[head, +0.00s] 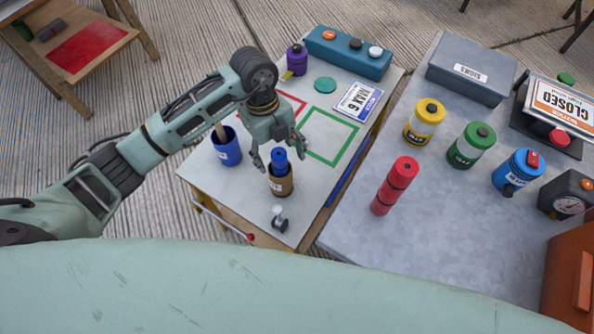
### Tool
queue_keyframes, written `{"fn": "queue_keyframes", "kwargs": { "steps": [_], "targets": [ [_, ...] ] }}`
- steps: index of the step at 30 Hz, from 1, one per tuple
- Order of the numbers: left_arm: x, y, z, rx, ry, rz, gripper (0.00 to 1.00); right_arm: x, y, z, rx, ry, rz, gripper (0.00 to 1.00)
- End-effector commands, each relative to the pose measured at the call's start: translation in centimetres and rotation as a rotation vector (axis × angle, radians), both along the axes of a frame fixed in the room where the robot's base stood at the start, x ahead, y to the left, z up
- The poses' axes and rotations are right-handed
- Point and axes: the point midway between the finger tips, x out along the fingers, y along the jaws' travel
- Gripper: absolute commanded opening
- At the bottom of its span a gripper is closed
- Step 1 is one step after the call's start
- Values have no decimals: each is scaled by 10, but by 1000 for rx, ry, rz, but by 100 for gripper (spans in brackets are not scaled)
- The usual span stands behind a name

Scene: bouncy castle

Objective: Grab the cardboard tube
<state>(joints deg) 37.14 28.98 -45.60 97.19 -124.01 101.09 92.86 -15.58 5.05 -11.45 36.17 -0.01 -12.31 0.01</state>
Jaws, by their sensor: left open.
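A short brown tube (280,187) with a white label, which looks like the cardboard tube, stands upright on the left table (235,190). A blue piece (279,160) sticks up out of its top. My left gripper (279,157) is open. Its fingers point down around or just above the blue piece, one on each side. I cannot tell whether they touch it. My right gripper is not in view.
A blue cup (227,150) holding a handle stands left of the tube. A small silver-topped item (279,220) stands in front. Green (336,137) and red outlined squares lie behind. The right table (365,228) carries a red stack (394,186), several canisters and a grey box (470,72).

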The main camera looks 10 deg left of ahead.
Motion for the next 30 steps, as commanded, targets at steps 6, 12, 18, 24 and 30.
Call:
{"fn": "queue_keyframes", "kwargs": {
  "steps": [6,12,18,24,30],
  "targets": [
    [1,13,-13,65,-4,22,65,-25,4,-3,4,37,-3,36],
    [-3,7,-35,62,-4,20,65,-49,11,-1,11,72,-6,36],
    [-7,1,-65,61,-3,19,65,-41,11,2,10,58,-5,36],
    [-7,0,-76,60,-7,18,65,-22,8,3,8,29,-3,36],
    [-7,0,-76,60,-7,18,61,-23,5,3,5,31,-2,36]
  ]
}}
